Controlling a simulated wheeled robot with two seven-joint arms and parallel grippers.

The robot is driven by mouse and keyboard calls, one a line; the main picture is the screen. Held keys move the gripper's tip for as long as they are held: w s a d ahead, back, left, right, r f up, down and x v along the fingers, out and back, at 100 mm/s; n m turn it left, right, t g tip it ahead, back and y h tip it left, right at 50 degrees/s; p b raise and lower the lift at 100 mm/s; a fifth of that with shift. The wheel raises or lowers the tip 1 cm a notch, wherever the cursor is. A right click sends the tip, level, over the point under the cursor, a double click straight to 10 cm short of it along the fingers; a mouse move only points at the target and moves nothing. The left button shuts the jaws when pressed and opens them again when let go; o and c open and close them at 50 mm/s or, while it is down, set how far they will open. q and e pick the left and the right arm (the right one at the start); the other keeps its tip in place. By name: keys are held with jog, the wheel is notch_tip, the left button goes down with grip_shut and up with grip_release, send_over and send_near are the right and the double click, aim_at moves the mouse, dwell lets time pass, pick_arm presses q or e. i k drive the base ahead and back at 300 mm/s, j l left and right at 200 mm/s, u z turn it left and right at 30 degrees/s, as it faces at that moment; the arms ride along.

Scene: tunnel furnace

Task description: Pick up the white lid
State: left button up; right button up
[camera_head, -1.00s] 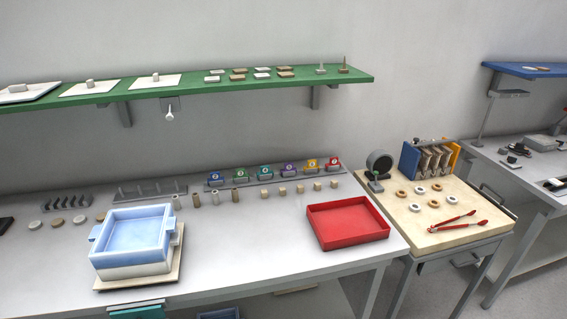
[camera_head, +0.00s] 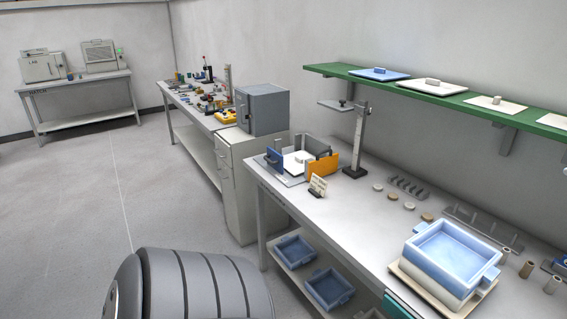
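A white square lid-like plate with a round knob (camera_head: 289,165) lies in a fixture on the near bench, between a blue block (camera_head: 273,158) and an orange block (camera_head: 322,168). Other flat whitish plates with knobs lie on the green shelf: one (camera_head: 420,87) beside a blue plate with a knob (camera_head: 372,73), one further right (camera_head: 483,107), and one cut off at the right edge. I cannot tell which of these is the white lid meant. Neither of my grippers is in view.
A blue tray box (camera_head: 436,275) stands on a pale board at the bench's right. A grey post stand (camera_head: 359,140) rises behind the fixture. Blue bins (camera_head: 327,289) sit on the lower shelf. A grey cabinet (camera_head: 262,110) adjoins the bench. The floor at left is open.

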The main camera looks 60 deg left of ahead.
aim_at(293, 162)
jog(key=u, duration=2)
